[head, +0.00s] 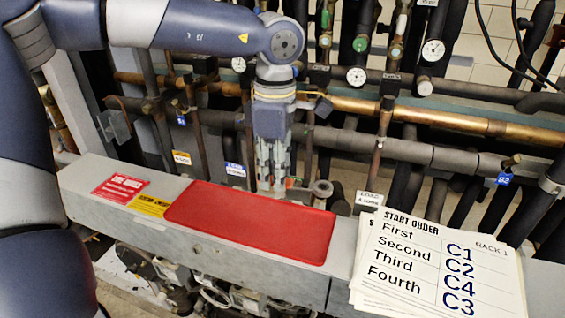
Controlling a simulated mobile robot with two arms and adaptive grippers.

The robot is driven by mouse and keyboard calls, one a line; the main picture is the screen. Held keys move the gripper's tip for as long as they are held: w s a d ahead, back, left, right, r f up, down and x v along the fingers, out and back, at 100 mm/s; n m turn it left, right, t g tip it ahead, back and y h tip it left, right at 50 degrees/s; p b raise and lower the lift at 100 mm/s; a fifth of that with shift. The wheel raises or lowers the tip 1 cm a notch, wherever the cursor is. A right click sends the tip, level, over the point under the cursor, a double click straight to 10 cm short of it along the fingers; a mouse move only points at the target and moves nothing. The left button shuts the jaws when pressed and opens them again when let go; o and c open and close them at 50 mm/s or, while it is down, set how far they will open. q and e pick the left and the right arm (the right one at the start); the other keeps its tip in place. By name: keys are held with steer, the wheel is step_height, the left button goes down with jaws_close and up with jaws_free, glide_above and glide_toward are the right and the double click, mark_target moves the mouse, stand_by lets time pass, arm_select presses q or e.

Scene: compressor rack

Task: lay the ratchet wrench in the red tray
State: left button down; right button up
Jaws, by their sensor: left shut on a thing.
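The red tray (250,222) lies on the grey beam and its floor is bare. My left gripper (271,184) points down at the tray's back edge, with its fingers close together around something. What it holds is mostly hidden by the fingers; I take it to be the ratchet wrench. A small reddish bit shows beside the fingertips, and a round grey piece stands just to the right, but I cannot tell whether either belongs to the wrench. My right gripper is not in view.
A stack of white start-order sheets (437,262) lies at the right of the beam (140,215). Red and yellow labels (120,187) are left of the tray. Copper pipes (350,104), gauges and valves crowd the space behind. The beam's front edge drops to machinery below.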

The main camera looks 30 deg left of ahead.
mark_target(273, 223)
arm_select(q)
steer(key=shift+s+f, duration=0.3)
steer(key=f+b, duration=0.1)
steer(key=f, duration=0.1)
steer(key=s+f+b, duration=0.1)
steer(key=f+b, duration=0.1)
steer(key=shift+s, duration=0.15)
steer(key=f+b, duration=0.2)
steer(key=f, duration=0.1)
steer(key=shift+w+f, duration=0.15)
steer(key=shift+w, duration=0.25)
steer(key=shift+s+f+b, duration=0.1)
steer(key=shift+f+b, duration=0.45)
steer(key=shift+s, duration=0.1)
steer(key=shift+f, duration=0.15)
steer(key=shift+f+b, duration=0.25)
steer(key=shift+b, duration=0.3)
steer(key=shift+w, duration=0.2)
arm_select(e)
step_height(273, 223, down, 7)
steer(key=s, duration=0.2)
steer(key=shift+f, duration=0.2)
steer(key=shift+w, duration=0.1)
